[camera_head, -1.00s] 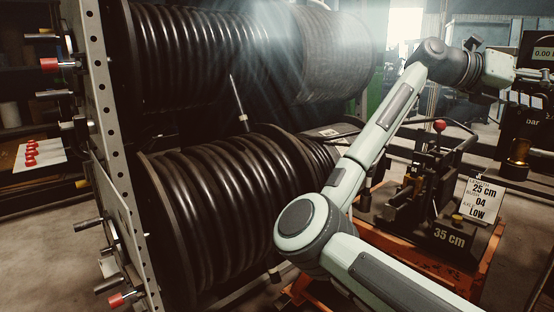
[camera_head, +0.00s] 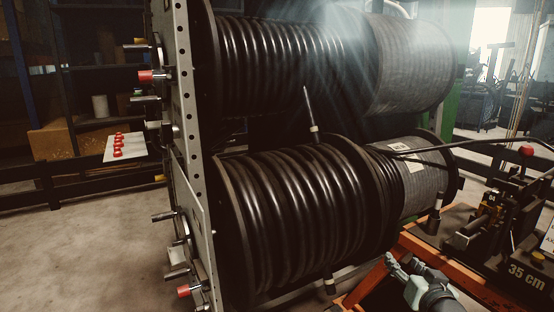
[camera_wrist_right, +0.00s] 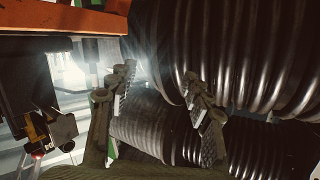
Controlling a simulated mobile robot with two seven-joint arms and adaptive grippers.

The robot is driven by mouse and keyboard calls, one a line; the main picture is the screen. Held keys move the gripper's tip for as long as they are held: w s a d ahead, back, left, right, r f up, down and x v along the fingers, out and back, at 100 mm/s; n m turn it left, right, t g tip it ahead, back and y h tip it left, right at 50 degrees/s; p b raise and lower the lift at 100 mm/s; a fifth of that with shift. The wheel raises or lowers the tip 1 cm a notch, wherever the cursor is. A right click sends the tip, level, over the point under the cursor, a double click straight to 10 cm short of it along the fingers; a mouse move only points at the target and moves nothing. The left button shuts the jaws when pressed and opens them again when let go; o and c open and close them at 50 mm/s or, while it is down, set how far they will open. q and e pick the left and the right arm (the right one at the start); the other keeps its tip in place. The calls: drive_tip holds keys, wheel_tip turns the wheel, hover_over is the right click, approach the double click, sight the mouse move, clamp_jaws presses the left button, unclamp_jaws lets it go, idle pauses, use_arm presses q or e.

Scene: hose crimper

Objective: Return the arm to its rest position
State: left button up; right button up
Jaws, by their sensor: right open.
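My right gripper (camera_head: 405,266) shows small at the bottom of the head view, right of the lower hose reel. In the right wrist view its two fingers (camera_wrist_right: 159,74) stand wide apart with nothing between them. Most of my right arm is out of the head view. The lower reel of black hose (camera_head: 300,215) and the upper reel (camera_head: 290,65) fill the middle of the head view. In the wrist view, ribbed black hose (camera_wrist_right: 245,45) shows behind and beside the right-hand finger. My left gripper is not in view.
An orange frame (camera_head: 450,275) carries the crimping bench (camera_head: 490,232) marked 35 cm at right, close to my right gripper. A perforated reel stand (camera_head: 190,110) is at the reels' left. Red caps lie on a white board (camera_head: 125,147) at far left. Floor (camera_head: 80,240) is clear there.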

drive_tip(key=s+a+f+n+g, duration=0.3)
drive_tip(key=s+f+g, duration=0.3)
drive_tip(key=s+f, duration=0.85)
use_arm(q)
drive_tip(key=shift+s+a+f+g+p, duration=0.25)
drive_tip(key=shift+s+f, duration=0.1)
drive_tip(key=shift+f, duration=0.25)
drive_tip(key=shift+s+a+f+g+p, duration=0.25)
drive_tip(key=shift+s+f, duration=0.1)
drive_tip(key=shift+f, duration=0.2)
use_arm(e)
drive_tip(key=s+f+n+g, duration=0.1)
drive_tip(key=s+f+g, duration=0.2)
drive_tip(key=s+f, duration=0.2)
drive_tip(key=s+a+f+g, duration=0.1)
drive_tip(key=s+f+g, duration=0.2)
drive_tip(key=s, duration=0.9)
wheel_tip(320, 180, down, 3)
drive_tip(key=shift+s+a+n, duration=0.15)
drive_tip(key=shift+s+n, duration=0.1)
drive_tip(key=shift+n, duration=0.15)
